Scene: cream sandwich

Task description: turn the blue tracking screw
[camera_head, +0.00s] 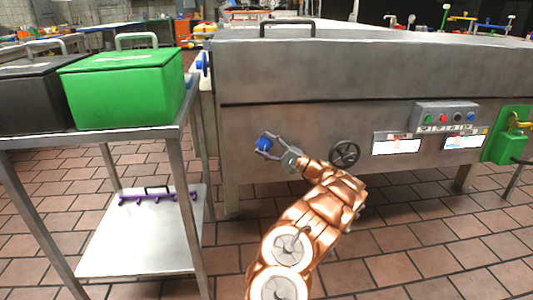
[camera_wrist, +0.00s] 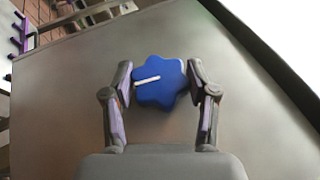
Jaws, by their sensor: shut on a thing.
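The blue tracking screw (camera_head: 264,143) is a lobed blue knob on the front face of the grey metal machine (camera_head: 290,75), near its left end. In the wrist view the blue tracking screw (camera_wrist: 160,84) fills the space between the fingers, and a white line on it points left and slightly down. My gripper (camera_head: 268,146) is shut on the knob, one finger on each side. My gripper also shows in the wrist view (camera_wrist: 160,88), its fingers at the knob's left and right edges. The knob's shaft is hidden behind it.
A steel cart (camera_head: 190,170) stands at the left with a green box (camera_head: 125,88) and a dark box (camera_head: 30,97) on top. A purple rack (camera_head: 155,198) lies on its lower shelf. A black handwheel (camera_head: 344,153) and a button panel (camera_head: 445,116) are right of the knob.

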